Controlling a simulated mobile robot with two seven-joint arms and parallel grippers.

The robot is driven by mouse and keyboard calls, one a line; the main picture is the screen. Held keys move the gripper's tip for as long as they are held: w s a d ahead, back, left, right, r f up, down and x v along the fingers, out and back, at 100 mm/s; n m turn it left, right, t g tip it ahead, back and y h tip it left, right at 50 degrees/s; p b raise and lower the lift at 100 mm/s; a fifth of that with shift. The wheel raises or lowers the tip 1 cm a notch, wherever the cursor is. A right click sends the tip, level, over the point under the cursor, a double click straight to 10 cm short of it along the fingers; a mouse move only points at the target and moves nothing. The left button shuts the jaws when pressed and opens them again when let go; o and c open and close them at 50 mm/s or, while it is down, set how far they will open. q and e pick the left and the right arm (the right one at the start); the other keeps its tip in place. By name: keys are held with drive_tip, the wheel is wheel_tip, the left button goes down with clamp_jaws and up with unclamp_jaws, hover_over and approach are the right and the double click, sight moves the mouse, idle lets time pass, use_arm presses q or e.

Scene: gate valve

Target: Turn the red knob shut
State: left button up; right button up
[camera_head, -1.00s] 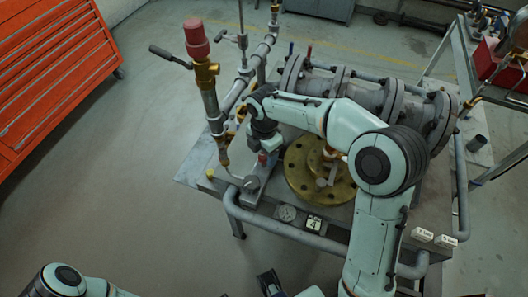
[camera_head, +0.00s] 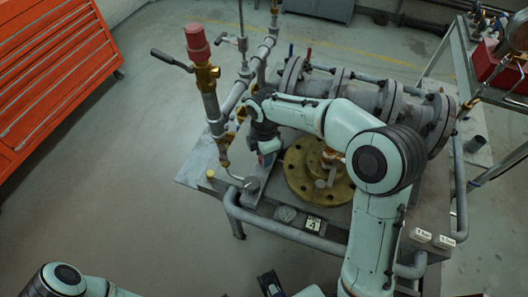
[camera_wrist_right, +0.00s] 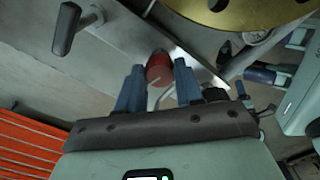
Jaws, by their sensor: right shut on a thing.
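The red knob (camera_wrist_right: 158,66) shows in the right wrist view between the two blue fingers of my right gripper (camera_wrist_right: 159,78), which is shut on it. In the head view my right gripper (camera_head: 267,147) reaches down over the left part of the bench, beside the brass flange. There the gripper mostly hides the knob. My left gripper (camera_head: 270,284) is at the bottom edge of the head view, away from the bench. Its fingers are too dark and cut off to tell their opening.
The brass flange (camera_head: 301,180) lies right of my right gripper. A vertical pipe with a red cap (camera_head: 197,42) and a lever stands to the left. A large grey flanged pipe (camera_head: 365,93) runs behind. Floor is clear at left.

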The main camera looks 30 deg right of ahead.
drive_tip(key=m, duration=0.3)
drive_tip(key=shift+r+m+p, duration=0.1)
drive_tip(key=shift+m+p, duration=0.2)
drive_tip(key=shift+m, duration=0.1)
drive_tip(key=m, duration=0.3)
drive_tip(key=shift+m, duration=0.3)
drive_tip(key=m, duration=0.3)
drive_tip(key=shift+m+p, duration=0.3)
use_arm(q)
drive_tip(key=shift+w+r, duration=0.3)
drive_tip(key=shift+r, duration=0.5)
use_arm(e)
drive_tip(key=shift+m, duration=1.8)
drive_tip(key=o, duration=1)
drive_tip(key=shift+o, duration=0.2)
use_arm(q)
drive_tip(key=shift+w+r+p, duration=0.2)
drive_tip(key=shift+r+p, duration=0.3)
drive_tip(key=shift+w+r+p, duration=0.2)
drive_tip(key=shift+r+p, duration=0.3)
use_arm(e)
wheel_tip(320, 180, up, 13)
drive_tip(key=shift+r, duration=0.2)
